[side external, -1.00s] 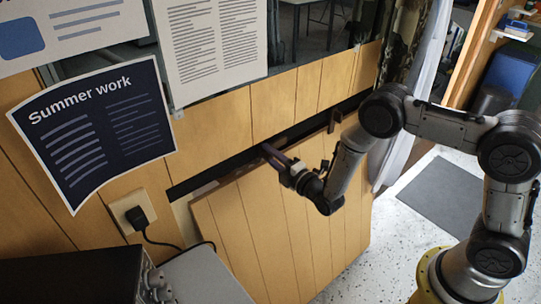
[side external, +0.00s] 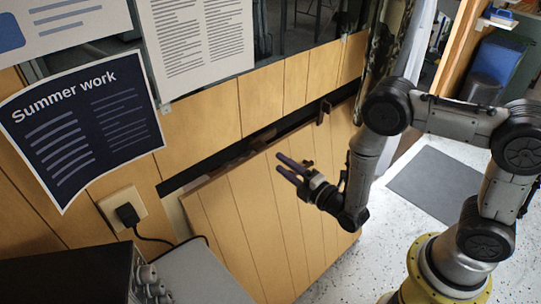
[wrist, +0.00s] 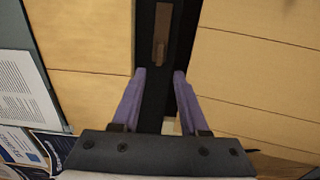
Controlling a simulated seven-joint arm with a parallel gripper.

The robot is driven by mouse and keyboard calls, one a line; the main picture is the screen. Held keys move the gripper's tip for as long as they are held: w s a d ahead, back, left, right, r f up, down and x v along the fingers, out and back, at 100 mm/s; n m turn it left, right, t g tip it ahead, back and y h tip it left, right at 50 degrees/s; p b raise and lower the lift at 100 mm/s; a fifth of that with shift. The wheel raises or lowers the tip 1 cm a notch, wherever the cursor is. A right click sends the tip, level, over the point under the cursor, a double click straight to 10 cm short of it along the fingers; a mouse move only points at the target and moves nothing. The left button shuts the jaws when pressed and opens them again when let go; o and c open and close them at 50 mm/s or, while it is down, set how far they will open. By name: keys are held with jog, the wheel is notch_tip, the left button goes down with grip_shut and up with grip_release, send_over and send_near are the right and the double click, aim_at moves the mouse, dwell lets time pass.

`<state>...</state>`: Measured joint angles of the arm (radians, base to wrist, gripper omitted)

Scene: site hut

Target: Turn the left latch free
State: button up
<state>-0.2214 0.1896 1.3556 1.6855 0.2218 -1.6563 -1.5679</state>
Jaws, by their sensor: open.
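A light wooden panel (side external: 265,215) leans out from the wall below a dark slot (side external: 212,168). The right latch (side external: 323,111), a small brown piece, stands across the slot. A brown latch (wrist: 162,38) also shows in the wrist view, lying lengthwise along the dark slot; it looks like the left latch, which is small and dim in the side view. My gripper (side external: 278,163) is in front of the panel, below the slot, clear of both latches. Its two purple fingers (wrist: 159,75) are apart with nothing between them in the wrist view.
Paper sheets and a dark poster (side external: 82,125) hang on the wall at left. A socket with a black plug (side external: 127,212) and a dark box (side external: 75,275) are at lower left. The floor (side external: 385,235) right of the panel is open, with a grey mat (side external: 435,185).

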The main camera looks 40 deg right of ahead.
jog(key=shift+s, duration=2)
jog(key=w+d+r+m+t+h, duration=0.1)
jog(key=w+d+r+m+t, duration=0.15)
jog(key=r, duration=0.95)
jog(key=w+d+r+m+t+h, duration=0.1)
jog(key=w+r, duration=0.3)
jog(key=r, duration=0.7)
jog(key=s+r+m+g+y, duration=0.1)
jog(key=s+r+m+g, duration=0.25)
jog(key=r, duration=0.75)
jog(key=s+f+m+g, duration=0.5)
jog(key=s+f+g, duration=0.1)
jog(key=s, duration=0.7)
jog(key=s+d+f+m+g+y, duration=0.1)
jog(key=s+f+m+g, duration=0.5)
jog(key=s, duration=0.7)
jog(key=shift+s+d+f, duration=0.2)
jog(key=shift+s+f, duration=0.05)
jog(key=shift+f, duration=0.45)
